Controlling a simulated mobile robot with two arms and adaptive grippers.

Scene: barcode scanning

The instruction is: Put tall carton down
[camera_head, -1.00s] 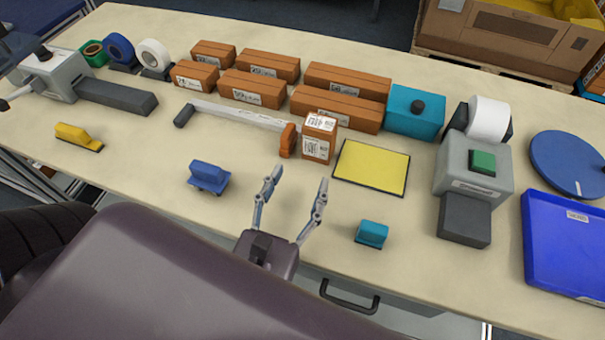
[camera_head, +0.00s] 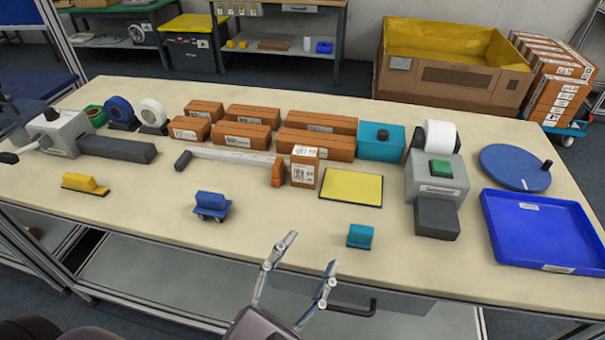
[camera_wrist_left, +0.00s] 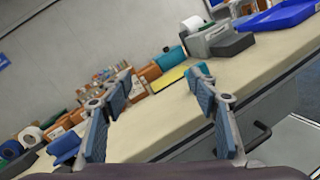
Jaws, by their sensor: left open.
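The tall carton (camera_head: 304,167) is a brown box with white labels. It stands upright on the table, just left of the yellow mat (camera_head: 352,187) and beside the orange end of a grey measuring bar (camera_head: 235,157). My left gripper (camera_head: 308,252) is open and empty at the table's front edge, apart from the carton and nearer to me. In the left wrist view its two fingers (camera_wrist_left: 165,110) are spread with nothing between them. My right gripper is in neither view.
Several brown cartons (camera_head: 248,136) lie behind the bar. A grey label printer (camera_head: 437,178), a blue turntable (camera_head: 515,167) and a blue tray (camera_head: 545,232) are on the right. The front middle is clear.

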